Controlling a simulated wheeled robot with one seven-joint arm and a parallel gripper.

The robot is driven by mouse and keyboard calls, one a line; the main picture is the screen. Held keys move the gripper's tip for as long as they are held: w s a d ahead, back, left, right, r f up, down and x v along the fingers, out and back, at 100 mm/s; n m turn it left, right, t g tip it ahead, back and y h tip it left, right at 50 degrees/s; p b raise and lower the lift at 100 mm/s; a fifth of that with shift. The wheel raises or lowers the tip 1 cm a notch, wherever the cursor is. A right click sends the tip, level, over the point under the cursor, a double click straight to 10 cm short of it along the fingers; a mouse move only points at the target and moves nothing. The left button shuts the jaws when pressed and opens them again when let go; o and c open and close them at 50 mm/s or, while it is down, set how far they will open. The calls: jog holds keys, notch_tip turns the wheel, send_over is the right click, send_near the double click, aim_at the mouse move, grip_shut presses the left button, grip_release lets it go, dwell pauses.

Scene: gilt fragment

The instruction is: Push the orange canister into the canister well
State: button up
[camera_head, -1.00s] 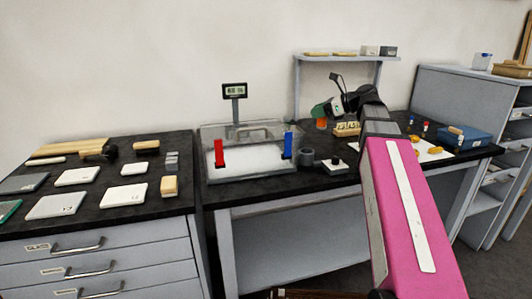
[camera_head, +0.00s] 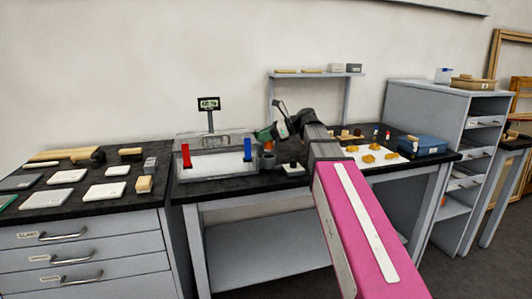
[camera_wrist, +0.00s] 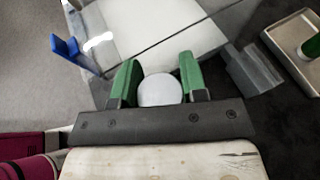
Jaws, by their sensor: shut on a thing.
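My gripper (camera_head: 268,134) has green fingers, which show in the wrist view (camera_wrist: 160,85) on either side of a pale round disc (camera_wrist: 160,91). The disc looks like the top of the canister, shut between the fingers. In the head view, a small orange part of the canister (camera_head: 268,145) shows just below the fingers. The dark grey round well (camera_head: 267,161) stands directly under it, right of the clear box. I cannot tell whether the canister's lower end is inside the well. A grey block (camera_wrist: 252,68) beside the fingers may be part of the well.
The clear box (camera_head: 215,164) has a red upright (camera_head: 186,155) and a blue upright (camera_head: 247,150). A small pale tray with a dark knob (camera_head: 292,168) sits right of the well. Orange pieces lie on a white sheet (camera_head: 388,160) near a blue box (camera_head: 421,145).

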aim_at(265, 148)
jog(key=shift+f, duration=2.85)
jog(key=shift+f, duration=0.1)
jog(key=o, duration=0.7)
jog(key=shift+c, duration=0.2)
jog(key=v, duration=1.2)
jog(key=shift+d, duration=0.1)
